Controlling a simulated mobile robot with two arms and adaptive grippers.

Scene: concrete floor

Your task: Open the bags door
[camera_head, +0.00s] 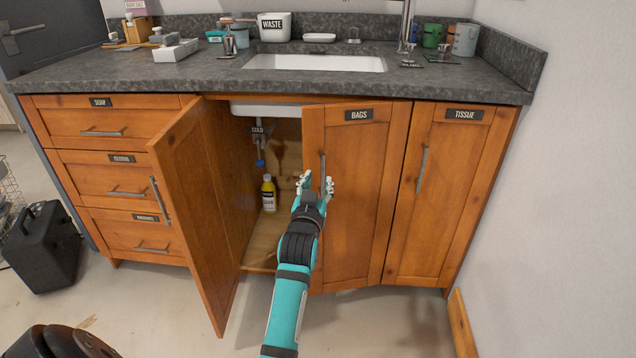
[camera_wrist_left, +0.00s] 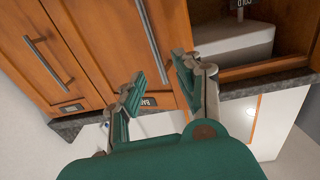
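The BAGS door (camera_head: 360,215) is a brown wooden door with a BAGS label near its top. Its free left edge stands slightly forward, so it looks a little ajar. Its upright metal handle (camera_head: 323,170) is near that edge. It also shows in the left wrist view (camera_wrist_left: 152,38). My left gripper (camera_head: 318,183) is in front of the handle, partly hiding it. In the left wrist view its fingers (camera_wrist_left: 158,85) are apart, with one end of the handle seen between them. I cannot tell whether they touch it. My right gripper is in neither view.
The left cabinet door (camera_head: 190,200) stands wide open, with a yellow bottle (camera_head: 268,194) inside. The TISSUE door (camera_head: 435,200) is shut on the right. Drawers (camera_head: 100,125) are shut at left. A black case (camera_head: 45,250) is on the floor. A wall (camera_head: 575,200) bounds the right.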

